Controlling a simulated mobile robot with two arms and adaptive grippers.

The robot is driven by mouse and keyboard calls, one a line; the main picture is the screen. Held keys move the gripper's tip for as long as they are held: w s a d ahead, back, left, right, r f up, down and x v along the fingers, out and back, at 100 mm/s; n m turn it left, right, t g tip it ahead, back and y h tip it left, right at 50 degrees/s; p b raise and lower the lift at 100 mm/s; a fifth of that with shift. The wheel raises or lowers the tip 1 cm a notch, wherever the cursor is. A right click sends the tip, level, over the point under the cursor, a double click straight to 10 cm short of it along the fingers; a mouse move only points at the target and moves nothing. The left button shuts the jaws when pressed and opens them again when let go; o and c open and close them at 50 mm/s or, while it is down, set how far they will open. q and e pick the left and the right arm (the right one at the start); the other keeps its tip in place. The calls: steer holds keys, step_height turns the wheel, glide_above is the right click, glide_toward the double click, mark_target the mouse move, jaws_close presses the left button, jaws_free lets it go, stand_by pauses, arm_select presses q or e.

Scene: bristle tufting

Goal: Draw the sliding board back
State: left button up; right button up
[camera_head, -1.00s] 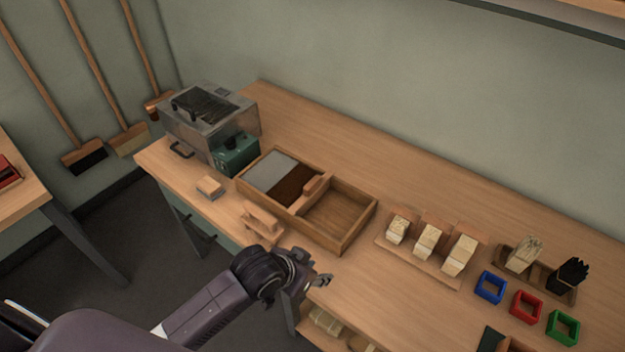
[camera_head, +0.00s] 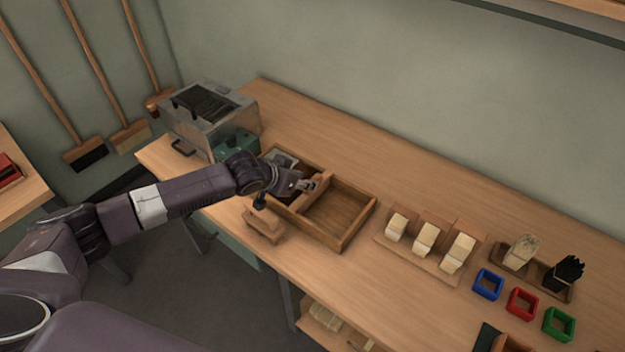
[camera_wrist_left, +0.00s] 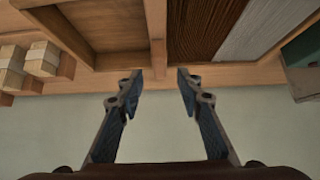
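A wooden box (camera_head: 340,243) stands on the bench. Its right half is an empty open compartment; its left half holds a dark brown surface (camera_wrist_left: 205,28) and a grey panel (camera_wrist_left: 258,28). An upright wooden piece (camera_head: 318,190), apparently the sliding board's edge or grip, stands between the halves. It also shows in the wrist view as a light strip (camera_wrist_left: 156,22). My left gripper (camera_head: 309,185) is over the box close to this piece. In the wrist view its fingers (camera_wrist_left: 158,85) are apart with nothing between them. My right gripper is not in view.
A metal machine (camera_head: 208,120) and a green unit (camera_head: 235,143) stand left of the box. A small wooden stand (camera_head: 263,225) is in front. A rack of pale blocks (camera_head: 425,240) and blue (camera_head: 488,284), red and green frames lie right. The rear bench is clear.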

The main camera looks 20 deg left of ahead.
mark_target(313, 191)
arm_select(q)
steer(key=shift+p+x, duration=0.3)
steer(key=shift+x, duration=2.75)
steer(key=shift+d, duration=0.1)
steer(key=shift+c, duration=0.6)
jaws_close()
